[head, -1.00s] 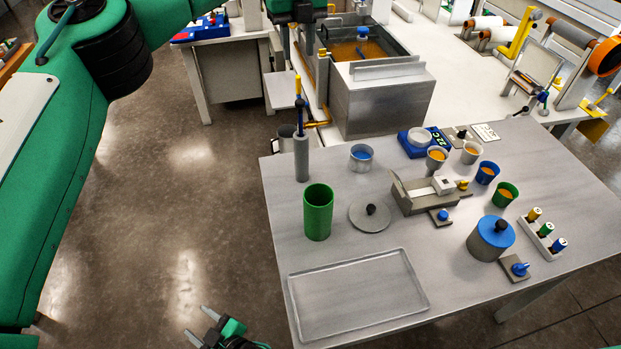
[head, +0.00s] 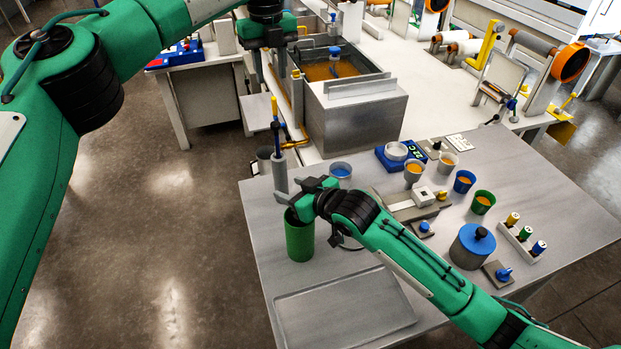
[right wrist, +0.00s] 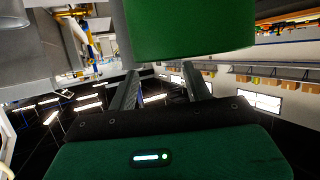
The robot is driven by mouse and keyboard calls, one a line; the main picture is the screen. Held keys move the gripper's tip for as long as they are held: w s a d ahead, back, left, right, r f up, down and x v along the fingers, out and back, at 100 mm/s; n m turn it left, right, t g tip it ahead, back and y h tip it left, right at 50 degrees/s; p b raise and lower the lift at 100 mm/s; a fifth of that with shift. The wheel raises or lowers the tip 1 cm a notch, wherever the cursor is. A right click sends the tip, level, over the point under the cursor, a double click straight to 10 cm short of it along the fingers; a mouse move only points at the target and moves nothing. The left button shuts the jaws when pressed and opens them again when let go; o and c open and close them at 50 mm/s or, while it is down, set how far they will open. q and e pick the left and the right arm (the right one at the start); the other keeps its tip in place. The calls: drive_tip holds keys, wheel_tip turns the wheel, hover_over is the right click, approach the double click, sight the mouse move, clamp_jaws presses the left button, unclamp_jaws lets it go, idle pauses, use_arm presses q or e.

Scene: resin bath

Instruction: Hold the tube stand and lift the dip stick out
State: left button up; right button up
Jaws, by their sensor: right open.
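The tube stand (head: 280,176) is a grey upright cylinder at the table's back left corner in the head view. The dip stick (head: 276,126), blue with a yellow top, stands upright in it. My left gripper (head: 276,62) points down above the stick's top, its fingers apart and empty. My right gripper (head: 292,191) is open, just in front of the stand and over the green cup (head: 299,240); whether its fingers reach around the stand is unclear. In the right wrist view, the open fingers (right wrist: 160,85) have the green cup (right wrist: 190,30) close beyond them.
An empty tray (head: 345,312) lies at the table's front. A blue-rimmed cup (head: 341,170) stands right of the stand. My right forearm crosses the table and hides part of it. The resin bath (head: 355,115) stands behind. Several small cups and a lidded pot (head: 471,248) are further right.

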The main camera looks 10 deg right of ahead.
drive_tip(key=m+h, duration=0.1)
approach(286, 169)
drive_tip(key=s, duration=0.1)
drive_tip(key=x, duration=1.3)
drive_tip(key=shift+w+d+r, duration=0.15)
drive_tip(key=shift+r, duration=0.05)
drive_tip(key=c, duration=0.8)
